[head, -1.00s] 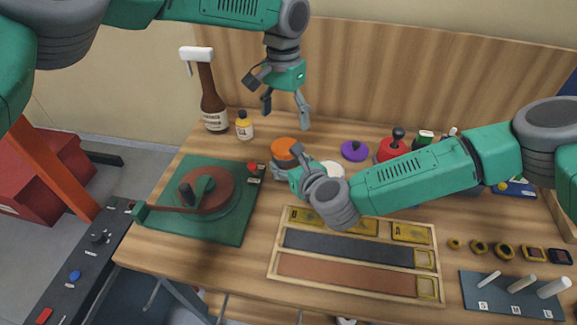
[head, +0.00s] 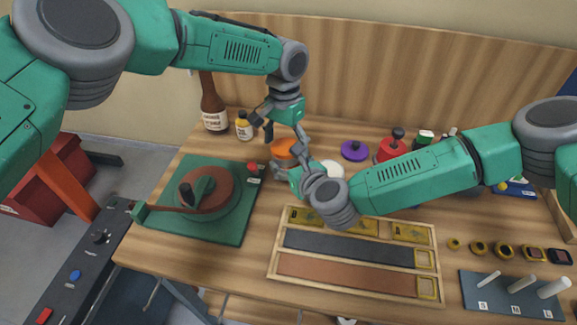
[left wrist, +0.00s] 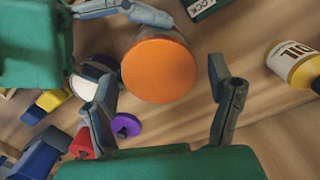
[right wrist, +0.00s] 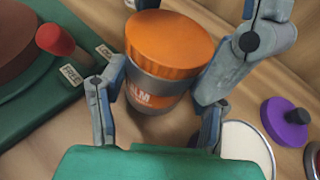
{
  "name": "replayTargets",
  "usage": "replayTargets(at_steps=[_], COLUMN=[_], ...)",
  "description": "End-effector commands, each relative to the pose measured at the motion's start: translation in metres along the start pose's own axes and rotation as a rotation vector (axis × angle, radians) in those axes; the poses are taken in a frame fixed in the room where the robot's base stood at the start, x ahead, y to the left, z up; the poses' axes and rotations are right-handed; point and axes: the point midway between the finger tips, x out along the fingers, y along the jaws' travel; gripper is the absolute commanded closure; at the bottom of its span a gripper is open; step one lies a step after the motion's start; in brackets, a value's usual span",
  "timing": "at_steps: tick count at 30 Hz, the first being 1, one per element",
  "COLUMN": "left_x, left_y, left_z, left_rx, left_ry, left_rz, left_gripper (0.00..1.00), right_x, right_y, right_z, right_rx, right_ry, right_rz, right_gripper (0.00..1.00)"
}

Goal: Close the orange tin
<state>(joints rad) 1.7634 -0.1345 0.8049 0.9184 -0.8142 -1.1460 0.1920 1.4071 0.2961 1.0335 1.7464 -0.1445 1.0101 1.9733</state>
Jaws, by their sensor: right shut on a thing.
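The orange tin (head: 281,150) stands on the table with its orange lid (right wrist: 168,42) resting on top. Its grey lower body with an orange label (right wrist: 146,95) shows in the right wrist view. My right gripper (head: 287,166) is shut on the tin's body from the side. My left gripper (head: 284,136) is open above the tin and points down. In the left wrist view its fingers (left wrist: 165,98) stand apart on either side of the round lid, with gaps to it. I cannot tell whether the lid is fully seated.
The green turntable base (head: 222,228) is left of the tin. A yellow bottle (head: 243,127) and a brown bottle (head: 213,108) stand behind left. A pale round dish (head: 331,169) and a purple lid (head: 354,151) lie to the right. A wooden tray (head: 272,272) lies in front.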

Motion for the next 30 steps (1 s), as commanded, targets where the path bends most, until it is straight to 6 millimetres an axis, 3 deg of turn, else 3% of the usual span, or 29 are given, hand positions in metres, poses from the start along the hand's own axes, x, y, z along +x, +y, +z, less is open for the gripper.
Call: replayTargets(at_steps=[1, 4, 11, 12, 13, 23, 30], left_x=[0.0, 0.0, 0.0, 0.0, 0.0, -0.004, -0.042], left_y=[0.0, 0.0, 0.0, 0.0, 0.0, 0.0, 0.0], left_z=[0.0, 0.0, 0.0, 0.0, 0.0, 0.0, -0.002], left_rx=[0.0, 0.0, 0.0, 0.0, 0.0, 0.0, 0.0], left_ry=[0.0, 0.0, 0.0, 0.0, 0.0, 0.0, 0.003], left_rz=[0.0, 0.0, 0.0, 0.0, 0.0, -0.001, -0.004], left_gripper=[0.39, 0.74, 0.77, 0.28, 0.18, 0.18, 0.18], right_x=[0.0, 0.0, 0.0, 0.0, 0.0, 0.0, 0.0], right_y=[0.0, 0.0, 0.0, 0.0, 0.0, 0.0, 0.0], right_z=[0.002, 0.002, 0.002, 0.002, 0.002, 0.002, 0.002], right_rx=[0.0, 0.0, 0.0, 0.0, 0.0, 0.0, 0.0], right_ry=[-0.003, -0.003, -0.003, -0.003, -0.003, -0.003, -0.003], right_rz=[0.0, 0.0, 0.0, 0.0, 0.0, 0.0, 0.0], right_gripper=[1.0, 1.0, 1.0, 1.0, 1.0, 1.0, 1.0])
